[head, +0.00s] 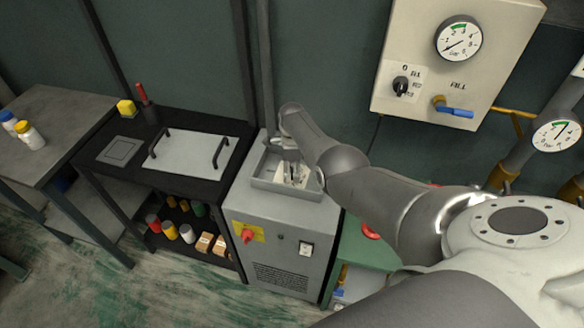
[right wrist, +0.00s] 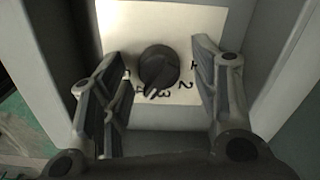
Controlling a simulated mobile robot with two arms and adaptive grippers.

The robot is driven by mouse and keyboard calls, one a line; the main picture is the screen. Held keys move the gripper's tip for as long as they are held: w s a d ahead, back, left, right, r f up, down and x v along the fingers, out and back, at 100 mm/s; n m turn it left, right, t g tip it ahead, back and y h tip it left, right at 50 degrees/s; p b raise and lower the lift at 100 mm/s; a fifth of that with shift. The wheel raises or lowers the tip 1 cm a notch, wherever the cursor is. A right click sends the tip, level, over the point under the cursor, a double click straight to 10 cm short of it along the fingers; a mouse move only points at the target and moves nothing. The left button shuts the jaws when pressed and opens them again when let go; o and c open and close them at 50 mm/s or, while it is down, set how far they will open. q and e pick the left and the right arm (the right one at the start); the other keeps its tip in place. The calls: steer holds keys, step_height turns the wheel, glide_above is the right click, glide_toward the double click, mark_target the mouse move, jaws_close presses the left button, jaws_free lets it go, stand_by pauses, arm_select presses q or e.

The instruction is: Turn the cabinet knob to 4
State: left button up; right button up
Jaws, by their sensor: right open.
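The cabinet knob (right wrist: 158,68) is black and sits on a white plate (right wrist: 125,28) with numbers around it. In the right wrist view its pointer end is at the lower left, near the 3 and 4 marks; the exact setting is hard to read. The plate lies in the recessed top of a grey cabinet (head: 262,208) in the head view. My right gripper (head: 291,165) is over this recess, pointing down. In the right wrist view its open fingers stand left and right of the knob, apart from it. My left gripper is not in view.
The recess has a raised metal rim (head: 262,184) around my right gripper. A black cart (head: 110,128) with a handled lid stands left of the cabinet. A wall panel (head: 480,85) carries a gauge, a small black switch and a blue-handled valve. A green surface (head: 365,250) is right of the cabinet.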

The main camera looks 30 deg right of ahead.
mark_target(292, 169)
steer(key=shift+r, duration=0.15)
step_height(292, 169, up, 12)
stand_by(0.6)
steer(key=shift+f, duration=0.2)
